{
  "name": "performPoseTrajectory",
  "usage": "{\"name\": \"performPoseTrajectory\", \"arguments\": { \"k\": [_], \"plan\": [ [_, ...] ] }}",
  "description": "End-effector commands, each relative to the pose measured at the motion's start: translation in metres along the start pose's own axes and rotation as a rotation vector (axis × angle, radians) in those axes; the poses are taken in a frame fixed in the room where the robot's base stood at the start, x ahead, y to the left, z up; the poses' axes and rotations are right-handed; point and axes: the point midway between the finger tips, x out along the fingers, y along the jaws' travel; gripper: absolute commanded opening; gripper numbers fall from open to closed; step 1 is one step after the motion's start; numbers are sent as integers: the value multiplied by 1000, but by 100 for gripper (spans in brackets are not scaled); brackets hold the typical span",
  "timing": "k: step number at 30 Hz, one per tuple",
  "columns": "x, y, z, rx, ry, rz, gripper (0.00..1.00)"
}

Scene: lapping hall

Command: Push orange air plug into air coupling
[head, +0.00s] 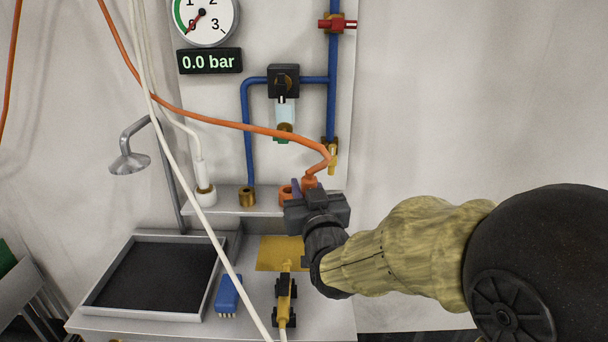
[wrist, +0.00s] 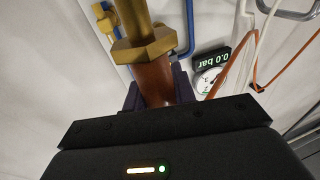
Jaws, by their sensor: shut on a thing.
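My gripper (head: 305,192) is shut on the orange air plug (head: 309,183), just above the front of the shelf. The orange hose bends down into the plug from above. In the wrist view the plug's orange-brown body (wrist: 153,82) sits between the dark purple fingers, with a brass hex part (wrist: 146,48) beyond it. My gripper hides the plug's lower end in the head view. An orange-brown ring (head: 286,192) on the shelf, apparently the air coupling, shows just left of the fingers, partly hidden. I cannot tell whether the plug touches it.
On the shelf (head: 225,205) stand a brass socket (head: 247,197) and a white one (head: 205,193) with a white plug. Blue pipes and a yellow valve handle (head: 333,160) are close behind. A white hose crosses in front. Below are a black tray (head: 100,300), blue brush (head: 229,296) and clamped yellow plug (head: 285,285).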

Motion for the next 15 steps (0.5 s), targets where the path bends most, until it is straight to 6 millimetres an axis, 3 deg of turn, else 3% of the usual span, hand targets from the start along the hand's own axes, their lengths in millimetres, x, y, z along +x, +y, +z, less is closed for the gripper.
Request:
{"name": "performPoseTrajectory", "arguments": {
  "k": [1, 15],
  "plan": [
    [0, 1, -10, 0, -19, 1, 0],
    [-6, 2, -7, 0, -93, 0, 0]
  ]
}}
